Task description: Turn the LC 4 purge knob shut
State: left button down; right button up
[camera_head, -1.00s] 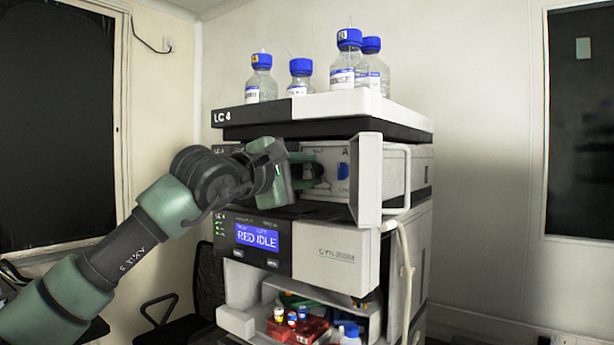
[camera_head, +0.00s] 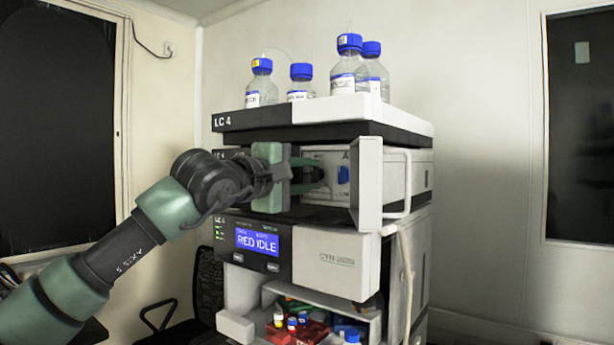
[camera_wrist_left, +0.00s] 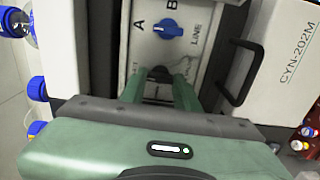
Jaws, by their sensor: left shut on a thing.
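The LC 4 stack (camera_head: 222,121) stands in front of me, and its pump module has the front door swung open. My left gripper (camera_head: 322,174) reaches from the left into this opening. It is shut on the purge knob, which is mostly hidden between the fingers. In the left wrist view the green fingers (camera_wrist_left: 160,80) close around a dark knob (camera_wrist_left: 158,91) on the pale panel. A blue selector knob (camera_head: 343,174) with A, B and LINE marks is just beyond the fingertips, apart from them; it also shows in the wrist view (camera_wrist_left: 168,29). My right gripper is not in view.
The open door (camera_head: 368,180) with its handle (camera_head: 407,180) stands to the right of my gripper. Several blue-capped bottles (camera_head: 347,75) stand on top. Below are a display reading RED IDLE (camera_head: 257,240) and an open bay with a red vial rack (camera_head: 311,332).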

pick_arm(q)
jog(key=c, duration=1.3)
grip_release()
jog(key=shift+f, duration=0.1)
jog(key=shift+s, duration=0.1)
jog(key=shift+s+a+b, duration=0.2)
jog(key=shift+b, duration=0.1)
jog(key=b+v, duration=0.3)
jog(key=v, duration=0.4)
jog(key=shift+s+b, duration=0.1)
jog(key=shift+b, duration=0.2)
